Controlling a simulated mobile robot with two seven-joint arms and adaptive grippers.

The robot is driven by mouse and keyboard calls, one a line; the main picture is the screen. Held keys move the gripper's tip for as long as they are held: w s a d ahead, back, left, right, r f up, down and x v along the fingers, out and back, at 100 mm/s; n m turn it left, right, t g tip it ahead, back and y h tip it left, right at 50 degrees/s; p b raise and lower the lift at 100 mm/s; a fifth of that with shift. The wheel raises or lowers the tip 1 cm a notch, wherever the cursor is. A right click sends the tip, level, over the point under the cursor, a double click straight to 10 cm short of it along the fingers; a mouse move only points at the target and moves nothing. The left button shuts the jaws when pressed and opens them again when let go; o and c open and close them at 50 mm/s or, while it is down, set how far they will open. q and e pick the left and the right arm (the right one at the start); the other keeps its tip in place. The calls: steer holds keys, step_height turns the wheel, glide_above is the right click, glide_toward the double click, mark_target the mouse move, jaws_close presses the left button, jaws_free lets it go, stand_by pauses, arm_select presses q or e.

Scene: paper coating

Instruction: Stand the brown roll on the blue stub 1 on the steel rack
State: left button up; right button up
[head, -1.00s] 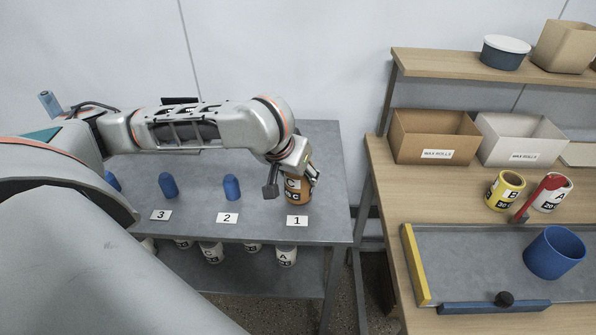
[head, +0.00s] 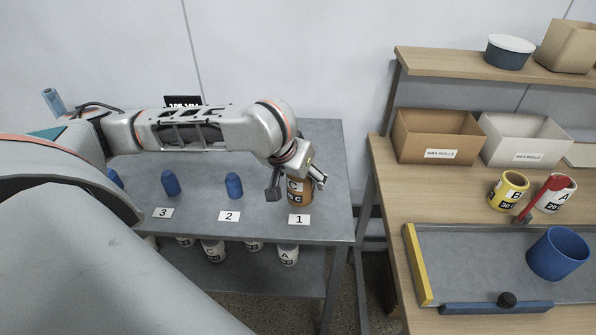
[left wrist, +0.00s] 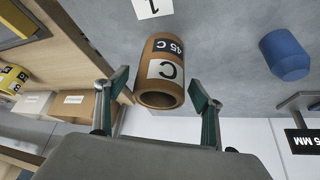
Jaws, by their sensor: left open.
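The brown roll (head: 299,193), marked C and 45, stands upright on the steel rack's top (head: 330,165), just behind the number 1 card (head: 299,219). Blue stub 1 is not visible; the roll covers its place, and I cannot see inside the bore well enough to find it. My left gripper (head: 297,181) is open at the roll's upper part. In the left wrist view the roll (left wrist: 159,96) lies ahead of the open left gripper (left wrist: 160,82), with its open end towards me and a visible gap to the right finger. My right gripper is not in view.
Blue stubs 2 (head: 233,186) and 3 (head: 170,183) stand bare to the left. Several white rolls sit on the lower shelf. The wooden bench (head: 390,180) at the right holds boxes, a yellow roll (head: 508,190), a white roll and a tray with a blue cup.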

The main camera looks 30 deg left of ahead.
arm_select(q)
steer(key=v, duration=1.1)
steer(key=shift+s+r, duration=0.2)
steer(key=shift+r, duration=0.2)
